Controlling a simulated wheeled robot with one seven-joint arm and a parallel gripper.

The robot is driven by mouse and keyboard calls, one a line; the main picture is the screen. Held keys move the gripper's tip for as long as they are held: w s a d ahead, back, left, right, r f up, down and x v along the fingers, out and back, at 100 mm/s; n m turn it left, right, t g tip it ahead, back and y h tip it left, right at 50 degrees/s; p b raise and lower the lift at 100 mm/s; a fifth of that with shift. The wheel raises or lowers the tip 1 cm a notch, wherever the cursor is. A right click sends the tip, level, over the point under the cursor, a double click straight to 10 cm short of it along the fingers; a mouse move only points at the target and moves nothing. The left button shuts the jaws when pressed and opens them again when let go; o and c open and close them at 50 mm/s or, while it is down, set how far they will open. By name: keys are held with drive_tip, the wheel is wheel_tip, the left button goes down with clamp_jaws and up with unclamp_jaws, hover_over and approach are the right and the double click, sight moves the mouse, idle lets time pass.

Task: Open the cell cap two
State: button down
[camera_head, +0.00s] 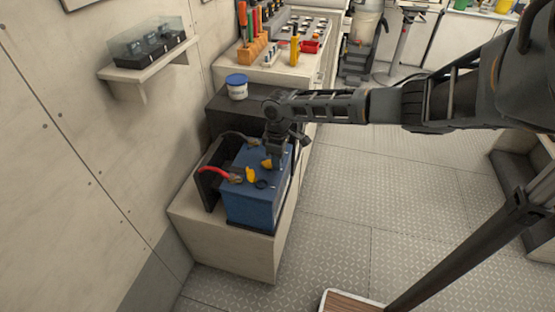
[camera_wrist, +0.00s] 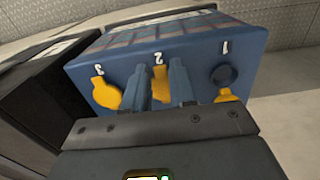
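A blue battery (camera_head: 255,207) stands on a low bench. In the wrist view, its top (camera_wrist: 205,40) bears the white numbers 3, 2 and 1 from left to right. My gripper (camera_wrist: 161,68) is at cell two, pointing down, with its two fingers apart below the number 2. Yellow cap two (camera_wrist: 129,90) shows beside the left finger and partly between the fingers; the rest is hidden, and I cannot tell whether they touch it. Cell one has a dark round opening (camera_wrist: 223,75), with its yellow cap (camera_wrist: 227,96) beside it. Yellow cap three (camera_wrist: 106,93) lies at the left.
A red cable (camera_head: 213,171) and a dark cable (camera_head: 236,137) run to the battery. A white tub with a blue lid (camera_head: 237,88) stands behind on a dark box. A wall shelf (camera_head: 148,68) is at the upper left. The floor at right is mostly clear.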

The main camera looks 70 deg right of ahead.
drive_tip(key=shift+w+r, duration=0.1)
drive_tip(key=shift+w, duration=0.15)
